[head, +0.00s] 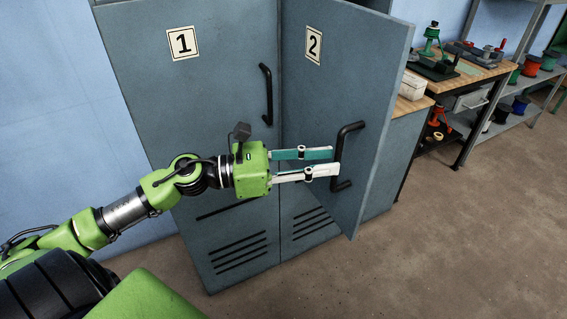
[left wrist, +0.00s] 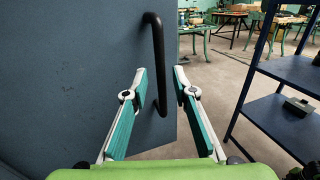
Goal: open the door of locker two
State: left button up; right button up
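The locker two door (head: 372,80) is grey-blue with a "2" label. It stands ajar, its right edge swung out from the locker body. Its black bar handle (head: 338,158) is near that free edge. My left gripper (head: 336,161) is at the handle with its two fingers apart. In the left wrist view the handle (left wrist: 159,50) shows between the spread fingertips (left wrist: 159,72), with a gap on each side. How far the fingers reach past the bar is hard to tell. The locker's inside is hidden by the door. My right gripper is not in view.
The locker one door (head: 190,100) is shut, on the left. A workbench (head: 412,104) stands to the right, past the door. Metal shelves (head: 510,122) are at the far right and a dark shelf unit (left wrist: 285,115) shows in the left wrist view. The floor (head: 450,250) in front is clear.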

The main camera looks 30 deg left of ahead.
pick_arm(q)
jog(key=v, duration=0.8)
jog(key=shift+s+a, duration=0.2)
jog(key=shift+a, duration=0.05)
